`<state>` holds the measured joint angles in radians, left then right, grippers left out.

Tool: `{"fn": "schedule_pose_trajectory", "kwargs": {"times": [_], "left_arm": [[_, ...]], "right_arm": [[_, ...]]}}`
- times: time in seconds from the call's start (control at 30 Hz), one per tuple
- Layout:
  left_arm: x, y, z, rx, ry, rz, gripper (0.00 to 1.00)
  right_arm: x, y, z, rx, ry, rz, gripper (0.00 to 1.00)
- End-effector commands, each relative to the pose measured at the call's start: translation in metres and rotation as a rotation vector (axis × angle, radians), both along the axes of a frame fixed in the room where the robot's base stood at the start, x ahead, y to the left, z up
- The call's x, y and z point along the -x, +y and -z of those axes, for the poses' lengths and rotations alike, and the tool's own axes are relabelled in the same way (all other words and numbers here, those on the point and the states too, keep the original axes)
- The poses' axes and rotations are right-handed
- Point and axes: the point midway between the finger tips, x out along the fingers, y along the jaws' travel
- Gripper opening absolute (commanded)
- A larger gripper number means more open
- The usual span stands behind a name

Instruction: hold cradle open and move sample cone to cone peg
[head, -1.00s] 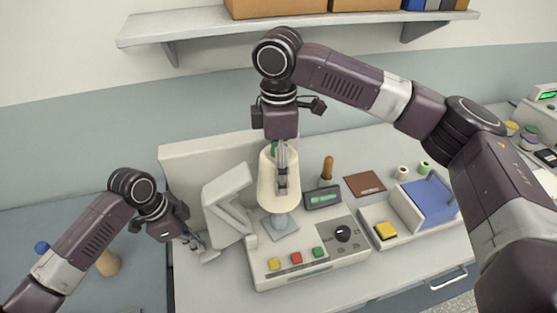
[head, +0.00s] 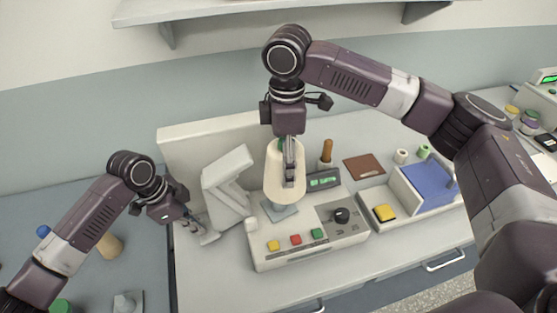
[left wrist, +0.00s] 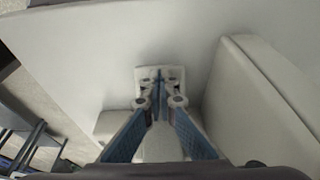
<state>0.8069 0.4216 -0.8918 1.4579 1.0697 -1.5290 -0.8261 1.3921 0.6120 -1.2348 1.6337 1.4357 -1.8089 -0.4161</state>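The cream sample cone (head: 273,180) stands upright in the head view, above a small grey base (head: 281,213) on the machine. My right gripper (head: 290,172) comes down over it and appears shut on it; its fingers hide part of the cone. I cannot tell whether the cone touches the post below. The pale angular cradle (head: 226,180) stands at the machine's left. My left gripper (head: 201,232) is at the cradle's low left tab (head: 209,238). In the left wrist view, the left gripper's fingers (left wrist: 160,88) close together on the pale tab (left wrist: 146,73).
The machine's front has yellow, red and green buttons (head: 296,240) and a dark knob (head: 341,215). A display (head: 323,181) and a wooden-handled tool (head: 326,151) stand behind. A tray (head: 386,228) with a yellow block is to the right. A shelf (head: 290,8) hangs above.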

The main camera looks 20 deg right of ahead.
Motion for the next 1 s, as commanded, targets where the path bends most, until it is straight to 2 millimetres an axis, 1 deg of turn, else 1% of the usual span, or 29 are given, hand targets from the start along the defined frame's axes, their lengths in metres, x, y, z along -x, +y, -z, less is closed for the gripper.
{"fn": "schedule_pose_trajectory", "kwargs": {"times": [0.1,0.8,1.0], "left_arm": [[0.000,0.000,0.001,-0.001,0.001,-0.001,0.00],[0.000,0.000,0.001,-0.001,0.001,0.000,0.00],[0.001,0.000,0.001,0.000,0.001,0.000,0.00]], "right_arm": [[0.007,-0.011,-0.003,0.000,-0.002,0.001,0.31],[0.045,-0.067,-0.015,0.000,-0.001,0.002,0.31],[0.051,-0.076,-0.017,-0.001,-0.001,0.000,0.31]]}}
